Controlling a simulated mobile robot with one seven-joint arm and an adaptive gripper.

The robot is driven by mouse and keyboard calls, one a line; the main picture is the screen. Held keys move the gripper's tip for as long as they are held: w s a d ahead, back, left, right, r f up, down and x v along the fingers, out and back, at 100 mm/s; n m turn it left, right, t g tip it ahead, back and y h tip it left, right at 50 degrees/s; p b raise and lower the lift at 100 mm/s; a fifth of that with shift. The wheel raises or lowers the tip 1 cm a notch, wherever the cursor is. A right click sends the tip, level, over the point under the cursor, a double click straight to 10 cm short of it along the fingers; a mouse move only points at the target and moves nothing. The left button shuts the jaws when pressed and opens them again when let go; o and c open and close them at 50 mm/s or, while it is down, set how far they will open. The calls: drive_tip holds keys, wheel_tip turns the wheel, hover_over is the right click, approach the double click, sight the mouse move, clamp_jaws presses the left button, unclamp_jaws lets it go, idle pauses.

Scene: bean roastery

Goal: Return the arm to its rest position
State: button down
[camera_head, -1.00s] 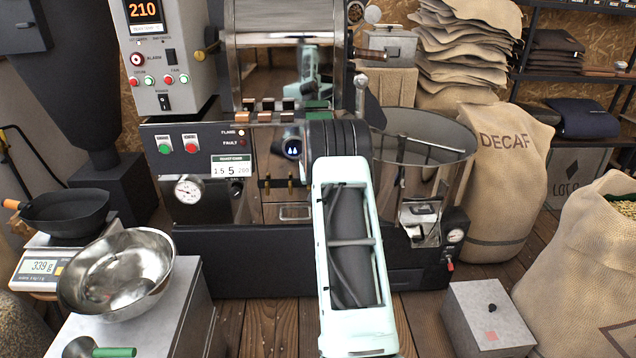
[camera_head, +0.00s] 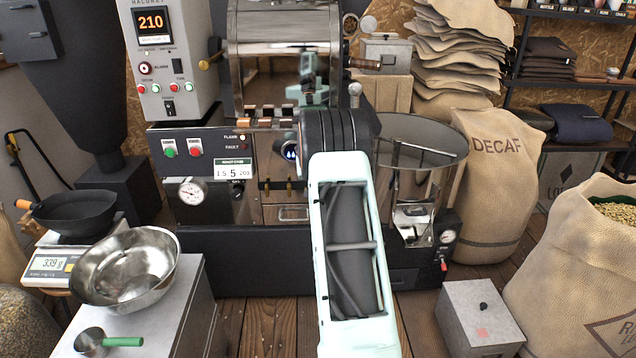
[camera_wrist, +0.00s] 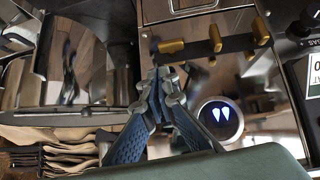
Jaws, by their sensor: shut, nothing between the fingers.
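My pale green arm (camera_head: 346,265) reaches up the middle of the head view, toward the front of the roaster (camera_head: 280,60). My gripper is hidden behind the arm in the head view. In the wrist view my gripper (camera_wrist: 160,75) shows its dark blue fingers closed together at the tips, with nothing between them. The fingertips appear in front of the roaster's metal face, just below a row of brass handles (camera_wrist: 215,40). I cannot tell the exact gap to the metal.
A steel cooling drum (camera_head: 425,170) stands right of my arm. A steel bowl (camera_head: 125,270) and a green-handled scoop (camera_head: 110,341) rest on a grey block at left. A grey box (camera_head: 480,315) and a DECAF sack (camera_head: 500,190) stand at right. Bare floor (camera_head: 262,325) shows near my arm.

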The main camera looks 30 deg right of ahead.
drive_tip(key=shift+s+a+r, duration=0.2)
drive_tip(key=shift+s+r, duration=0.1)
idle(0.4)
